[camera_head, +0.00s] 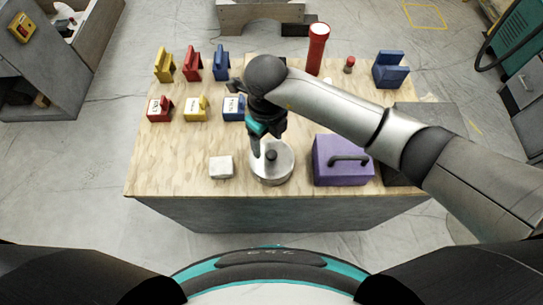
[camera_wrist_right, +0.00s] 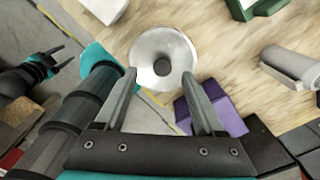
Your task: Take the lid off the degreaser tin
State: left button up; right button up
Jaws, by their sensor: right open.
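The degreaser tin (camera_head: 271,176) is a round pale metal tin near the front edge of the wooden tabletop. Its lid (camera_head: 284,158) is on top, with a dark round knob (camera_head: 270,156) in the middle. My right gripper (camera_head: 268,147) is above the lid, pointing down, open and empty. In the right wrist view the lid (camera_wrist_right: 180,48) and knob (camera_wrist_right: 162,67) lie between the lines of the open fingers (camera_wrist_right: 160,75). The tin's body is hidden below the lid there.
A purple box with a dark handle (camera_head: 335,172) stands close right of the tin. A white block (camera_head: 221,167) stands to its left. Red, yellow and blue holders (camera_head: 196,108) stand farther back. A red cylinder (camera_head: 317,50) stands behind my right arm.

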aim_at(272, 154)
jog(key=f, duration=0.3)
jog(key=d+f, duration=0.1)
jog(key=shift+s+f+b, duration=0.15)
jog(key=shift+f+b, duration=0.2)
jog(key=shift+f, duration=0.05)
grip_shut()
